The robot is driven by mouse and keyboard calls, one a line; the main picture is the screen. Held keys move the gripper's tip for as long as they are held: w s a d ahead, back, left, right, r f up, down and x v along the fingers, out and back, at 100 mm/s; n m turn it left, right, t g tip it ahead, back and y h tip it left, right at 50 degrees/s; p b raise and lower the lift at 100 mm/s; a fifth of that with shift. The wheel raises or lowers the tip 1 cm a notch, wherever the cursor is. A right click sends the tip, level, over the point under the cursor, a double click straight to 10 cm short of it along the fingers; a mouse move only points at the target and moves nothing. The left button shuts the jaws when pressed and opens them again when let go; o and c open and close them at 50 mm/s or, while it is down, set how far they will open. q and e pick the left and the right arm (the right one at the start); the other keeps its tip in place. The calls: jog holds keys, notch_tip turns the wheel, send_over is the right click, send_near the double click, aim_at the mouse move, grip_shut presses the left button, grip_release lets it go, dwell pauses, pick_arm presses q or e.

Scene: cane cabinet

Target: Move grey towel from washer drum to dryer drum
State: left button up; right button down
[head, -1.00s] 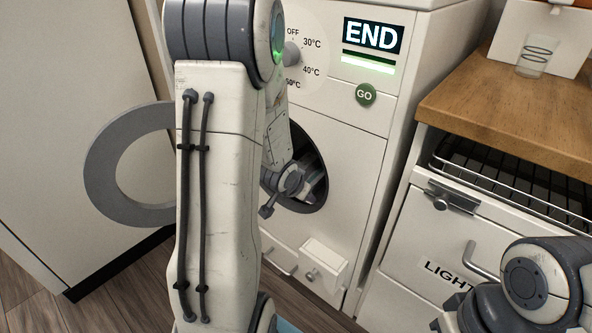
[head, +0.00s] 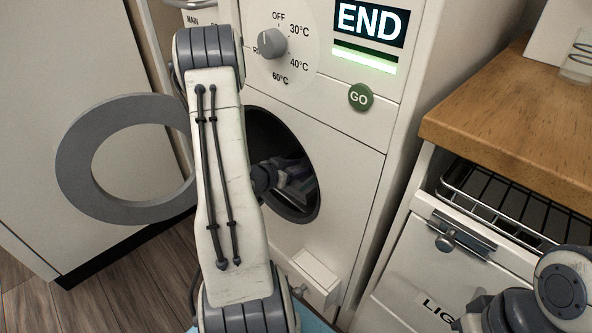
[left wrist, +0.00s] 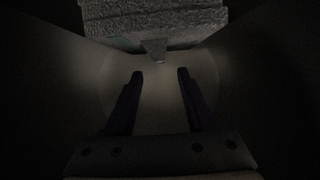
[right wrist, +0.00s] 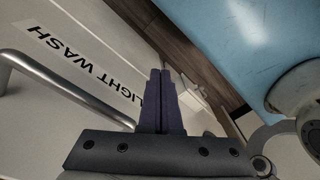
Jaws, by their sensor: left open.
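The washer, with END on its display (head: 368,22), stands in the middle of the head view. Its round door (head: 78,190) is swung open to the left. My left gripper (head: 298,188) is inside the dark drum opening (head: 305,205), partly hidden by my forearm. In the left wrist view my left gripper (left wrist: 160,74) is open and empty. The grey towel (left wrist: 150,22) lies ahead of its fingers at the top of that dim view, with a corner hanging towards the gap. My right gripper (right wrist: 160,76) is shut with nothing between its fingers. I cannot make out the dryer drum.
A wooden counter (head: 520,120) with a wire rack (head: 500,200) below is at the right. A LIGHT WASH front (right wrist: 85,70) and metal handle (right wrist: 60,85) are beside my right gripper. A small white drawer (head: 315,275) juts out below the drum opening.

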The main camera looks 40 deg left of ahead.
aim_at(314, 162)
pick_arm(q)
jog(key=b+x, duration=0.2)
jog(key=x, duration=0.5)
jog(key=shift+f, duration=0.15)
grip_shut()
jog(key=shift+r, duration=0.2)
jog(key=shift+r+p, duration=2.15)
